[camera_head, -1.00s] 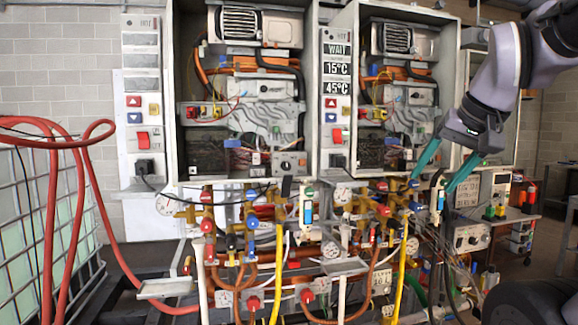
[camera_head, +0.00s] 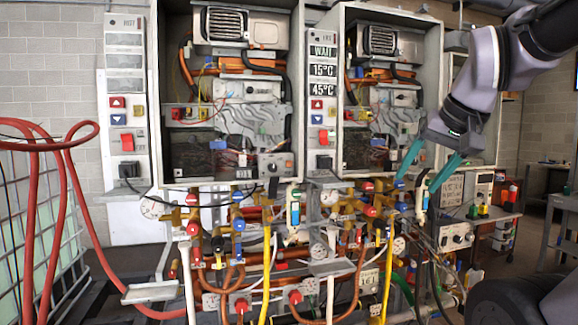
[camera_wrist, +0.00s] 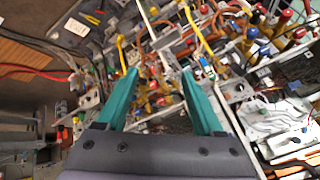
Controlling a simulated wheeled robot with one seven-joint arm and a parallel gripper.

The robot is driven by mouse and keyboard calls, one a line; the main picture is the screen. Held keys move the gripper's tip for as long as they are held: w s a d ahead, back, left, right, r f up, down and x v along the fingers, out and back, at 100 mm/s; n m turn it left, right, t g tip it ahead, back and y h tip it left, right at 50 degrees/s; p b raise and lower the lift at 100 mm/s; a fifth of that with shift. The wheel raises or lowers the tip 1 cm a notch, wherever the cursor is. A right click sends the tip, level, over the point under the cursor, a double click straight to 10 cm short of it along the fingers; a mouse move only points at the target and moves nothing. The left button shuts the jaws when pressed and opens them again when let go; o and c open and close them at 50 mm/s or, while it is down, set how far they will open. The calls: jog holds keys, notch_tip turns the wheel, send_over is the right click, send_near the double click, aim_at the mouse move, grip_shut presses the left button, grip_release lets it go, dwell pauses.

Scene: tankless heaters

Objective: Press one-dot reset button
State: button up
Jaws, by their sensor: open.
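A left control panel (camera_head: 125,90) has red and blue arrow buttons, a small yellow button (camera_head: 138,110) and a red switch (camera_head: 127,142). A middle control panel (camera_head: 322,90) shows WAIT, 15°C and 45°C, with red and blue arrow buttons, a small yellow button (camera_head: 332,112) and a red switch (camera_head: 323,137). Dot marks are too small to read, so I cannot tell which button has one dot. My gripper (camera_head: 417,180) is open and empty, its teal fingers pointing down before the right heater's lower edge. It also shows in the wrist view (camera_wrist: 160,74), above pipes and valves.
Two open heater cabinets (camera_head: 228,100) (camera_head: 390,95) hang on a frame. Pipes, valves and gauges crowd below them. Red hoses (camera_head: 62,200) and a caged tank (camera_head: 45,250) stand at left. A bench with instruments (camera_head: 480,195) stands at right.

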grip_shut()
dwell(1.5)
